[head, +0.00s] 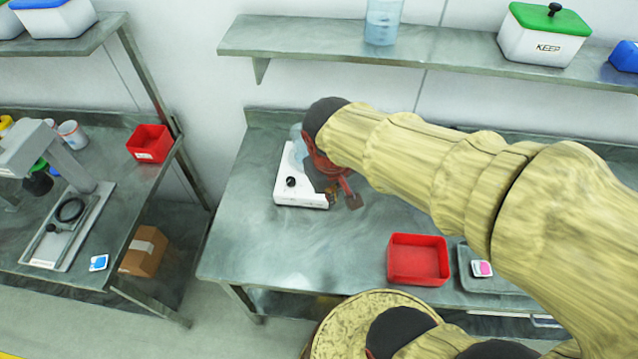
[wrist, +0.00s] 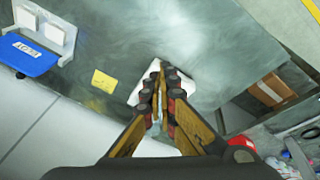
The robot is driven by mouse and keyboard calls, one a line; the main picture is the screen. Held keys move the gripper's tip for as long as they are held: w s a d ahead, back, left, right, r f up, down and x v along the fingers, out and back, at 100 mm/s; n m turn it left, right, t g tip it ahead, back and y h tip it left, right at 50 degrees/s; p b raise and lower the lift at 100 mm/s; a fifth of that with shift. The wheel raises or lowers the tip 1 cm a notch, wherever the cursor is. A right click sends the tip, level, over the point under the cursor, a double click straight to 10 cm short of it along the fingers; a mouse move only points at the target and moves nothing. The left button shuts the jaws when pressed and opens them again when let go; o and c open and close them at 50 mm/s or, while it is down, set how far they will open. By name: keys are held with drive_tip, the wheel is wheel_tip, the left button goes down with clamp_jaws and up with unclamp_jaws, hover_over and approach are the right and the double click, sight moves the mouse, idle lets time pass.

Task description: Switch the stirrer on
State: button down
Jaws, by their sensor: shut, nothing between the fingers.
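The stirrer is a low white box (head: 300,193) on the middle steel bench in the head view, with a round black knob (head: 291,181) on its front left. A pale bluish glass vessel (head: 296,132) shows at its back, mostly hidden by my arm. My gripper (head: 345,195) is over the right side of the stirrer and hides part of it. In the wrist view my gripper (wrist: 157,78) is shut and empty, with the white stirrer (wrist: 136,96) partly visible behind the fingers. The knob is hidden there, and I cannot tell whether the fingers touch the stirrer.
A red bin (head: 418,260) and a grey tray (head: 461,268) sit at the bench's front right. A shelf (head: 330,47) above holds a beaker (head: 383,22) and a white box with green lid (head: 543,38). The bench is clear left and in front of the stirrer.

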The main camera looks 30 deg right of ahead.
drive_tip(key=w+d+f+h+p, duration=0.1)
drive_tip(key=w+d+f, duration=0.1)
drive_tip(key=w, duration=0.4)
drive_tip(key=w+d+f+h+p, duration=0.1)
drive_tip(key=w+d+f+p, duration=0.1)
drive_tip(key=w+f, duration=0.3)
drive_tip(key=w+d+f+m+h+p, duration=0.1)
drive_tip(key=w+d+f+p, duration=0.1)
drive_tip(key=w, duration=0.7)
drive_tip(key=shift+w+d+f+t+h, duration=0.2)
drive_tip(key=shift+d+f+t+h, duration=0.25)
drive_tip(key=shift+f, duration=0.5)
drive_tip(key=shift+d, duration=0.1)
drive_tip(key=f+b, duration=0.1)
drive_tip(key=f, duration=0.1)
drive_tip(key=s+f+b, duration=0.1)
drive_tip(key=f+b, duration=0.1)
drive_tip(key=a+f+b, duration=0.1)
drive_tip(key=f, duration=0.2)
drive_tip(key=shift+s+f, duration=0.1)
drive_tip(key=shift+s, duration=0.15)
drive_tip(key=shift+s+a+f+b, duration=0.1)
drive_tip(key=shift+s+f+b, duration=0.15)
drive_tip(key=shift+f+b, duration=0.6)
drive_tip(key=shift+b, duration=0.65)
drive_tip(key=shift+s+a+f+b, duration=0.1)
drive_tip(key=shift+f+b, duration=0.1)
drive_tip(key=shift+b, duration=0.15)
